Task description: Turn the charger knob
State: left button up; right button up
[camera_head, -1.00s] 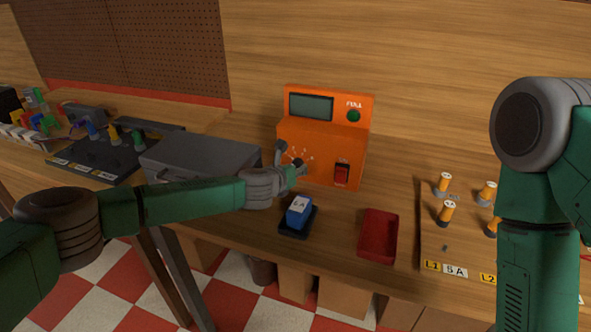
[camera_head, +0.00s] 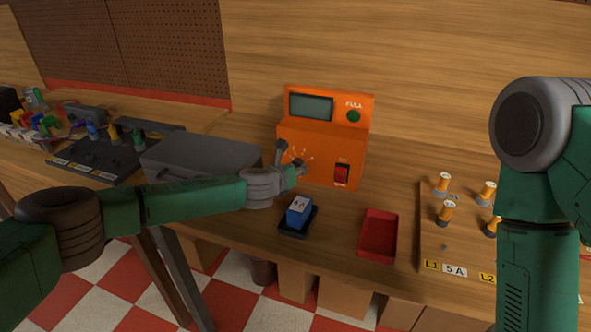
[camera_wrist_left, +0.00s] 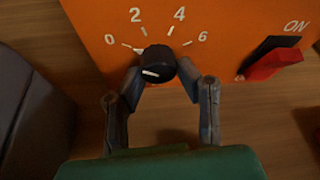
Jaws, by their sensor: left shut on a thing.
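The orange charger (camera_head: 325,140) stands on the bench against the wall, with a dark screen and a green button. Its black charger knob (camera_wrist_left: 157,64) shows in the left wrist view below a dial marked 0, 2, 4 and 6. The knob's white mark lies to the lower left of its face, below the 0. My left gripper (camera_wrist_left: 158,78) is shut on the knob, one finger on each side. In the head view my left gripper (camera_head: 297,167) largely hides the knob. My right arm is at the right, but its gripper is out of view.
A red ON switch (camera_wrist_left: 274,64) is right of the knob. A grey box (camera_head: 200,157) stands left of the charger. A blue battery (camera_head: 299,209) sits on a dark base in front, beside a red tray (camera_head: 378,236). A board with orange-topped posts (camera_head: 446,213) is farther right.

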pick_arm(q)
jog(key=shift+w+a+r, duration=0.1)
jog(key=shift+w+r, duration=0.15)
jog(key=shift+r, duration=0.15)
jog(key=o, duration=1.1)
jog(key=shift+s+f, duration=0.15)
jog(key=shift+f, duration=0.1)
jog(key=v, duration=1.2)
